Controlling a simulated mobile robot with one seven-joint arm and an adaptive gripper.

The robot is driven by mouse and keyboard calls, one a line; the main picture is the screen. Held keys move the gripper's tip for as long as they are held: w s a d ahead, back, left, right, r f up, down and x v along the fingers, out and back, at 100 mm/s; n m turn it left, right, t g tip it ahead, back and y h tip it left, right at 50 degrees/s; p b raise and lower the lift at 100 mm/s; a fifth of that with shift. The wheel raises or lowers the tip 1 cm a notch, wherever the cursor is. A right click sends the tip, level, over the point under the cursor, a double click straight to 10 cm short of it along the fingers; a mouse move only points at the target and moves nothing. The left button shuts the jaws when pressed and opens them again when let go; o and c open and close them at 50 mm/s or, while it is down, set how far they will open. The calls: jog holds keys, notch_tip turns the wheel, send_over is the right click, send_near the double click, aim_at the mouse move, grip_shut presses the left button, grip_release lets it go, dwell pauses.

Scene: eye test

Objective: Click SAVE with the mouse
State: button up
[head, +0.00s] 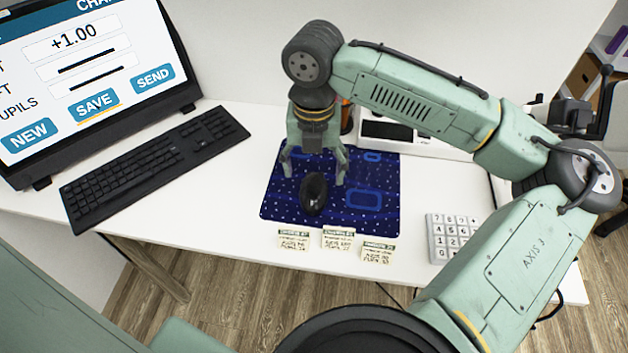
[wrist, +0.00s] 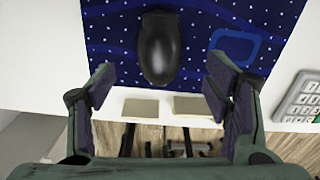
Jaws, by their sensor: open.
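The monitor (head: 20,165) at the left of the head view shows a page with the buttons NEW (head: 29,134), SAVE (head: 95,105) and SEND (head: 154,77). An orange line runs under SAVE; I cannot make out a pointer. The black mouse (head: 314,196) lies on the dark blue patterned mat (head: 280,205). It also shows in the wrist view (wrist: 158,50), at the top middle. My gripper (head: 314,172) points down over the mat with its fingers spread and empty. In the wrist view my gripper (wrist: 162,75) has one finger to each side of the mouse, apart from it.
A black keyboard (head: 155,163) lies left of the mat, before the monitor. Three small paper cards (head: 337,239) lie along the table's front edge. A white keypad (head: 450,235) sits at the right, and a white device (head: 388,132) stands behind the mat. White table (head: 235,165) separates keyboard and mat.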

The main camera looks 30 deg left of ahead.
aim_at(314, 187)
jog(key=shift+r, duration=2.7)
